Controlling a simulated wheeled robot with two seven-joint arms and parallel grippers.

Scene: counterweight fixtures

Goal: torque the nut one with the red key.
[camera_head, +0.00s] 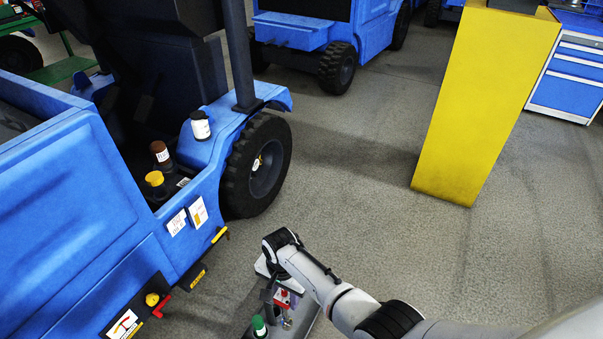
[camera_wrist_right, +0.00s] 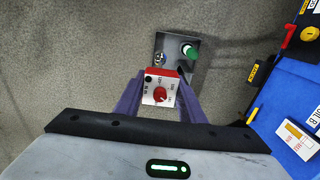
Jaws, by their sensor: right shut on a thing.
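My right gripper (camera_head: 281,297) is low at the bottom middle of the head view. In the right wrist view its two purple fingers (camera_wrist_right: 160,97) are shut on a red and white block with a red dial (camera_wrist_right: 158,86), which looks like the red key; it also shows in the head view (camera_head: 282,297). The block is over or beside a grey tray (camera_wrist_right: 172,41); I cannot tell if they touch. A yellow round part (camera_head: 152,299), with a red bar (camera_head: 163,307) beside it, is on the blue vehicle's side. I cannot tell which part is nut one. My left gripper is out of view.
A green-topped item (camera_head: 259,325) stands on the grey tray. The blue vehicle (camera_head: 75,210), carrying several capped bottles, fills the left. A yellow pillar (camera_head: 485,100) and a blue cabinet (camera_head: 570,80) stand at the right. The floor between is clear.

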